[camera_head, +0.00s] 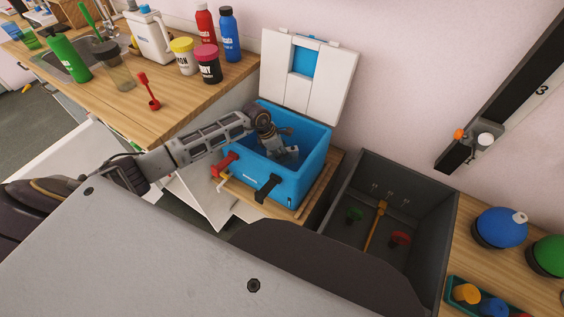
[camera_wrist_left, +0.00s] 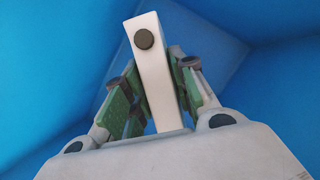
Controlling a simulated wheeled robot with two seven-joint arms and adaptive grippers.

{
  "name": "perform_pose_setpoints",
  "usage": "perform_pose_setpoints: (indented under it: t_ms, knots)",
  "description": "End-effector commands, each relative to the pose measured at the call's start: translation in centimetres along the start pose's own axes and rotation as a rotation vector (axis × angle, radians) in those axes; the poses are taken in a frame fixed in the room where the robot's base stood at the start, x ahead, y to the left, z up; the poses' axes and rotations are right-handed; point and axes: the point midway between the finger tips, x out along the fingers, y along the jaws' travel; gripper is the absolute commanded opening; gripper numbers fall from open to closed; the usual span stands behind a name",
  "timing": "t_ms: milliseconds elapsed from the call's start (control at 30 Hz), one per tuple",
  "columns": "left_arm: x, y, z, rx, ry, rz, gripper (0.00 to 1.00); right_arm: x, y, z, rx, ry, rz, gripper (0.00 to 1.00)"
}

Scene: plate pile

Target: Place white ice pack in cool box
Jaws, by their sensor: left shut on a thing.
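The blue cool box (camera_head: 285,172) stands with its white lid (camera_head: 272,75) tilted up and open at the back. My left gripper (camera_head: 289,152) is inside the box opening, coming in from the left. In the left wrist view, the white ice pack (camera_wrist_left: 156,75), a slim white block with a dark round cap, sits between the fingers of my left gripper (camera_wrist_left: 160,95), which is shut on it. Blue box walls surround it in that view. The gripper hides most of the pack in the head view. My right gripper is not in view.
A grey bin (camera_head: 337,212) with tools inside is right of the cool box. A wooden counter (camera_head: 185,100) with bottles, tubs and a white jug (camera_head: 150,38) is at the left. Blue and green round containers stand at the far right.

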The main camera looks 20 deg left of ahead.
Motion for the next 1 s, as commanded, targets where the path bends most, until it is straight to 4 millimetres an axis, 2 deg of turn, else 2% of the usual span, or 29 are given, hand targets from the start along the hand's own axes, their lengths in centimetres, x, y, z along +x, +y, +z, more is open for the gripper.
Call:
perform_pose_setpoints:
  t_ms: [167, 567, 1000]
  knots:
    - [1.4, 0.1, -0.5, 0.000, -0.001, 0.001, 0.00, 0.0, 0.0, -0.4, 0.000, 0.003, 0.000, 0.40]
    - [1.6, 0.1, -0.6, 0.000, -0.001, 0.001, 0.00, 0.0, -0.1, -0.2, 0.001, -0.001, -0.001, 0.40]
    - [4.9, 0.1, -2.0, 0.001, -0.001, 0.002, 0.00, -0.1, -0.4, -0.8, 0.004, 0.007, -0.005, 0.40]
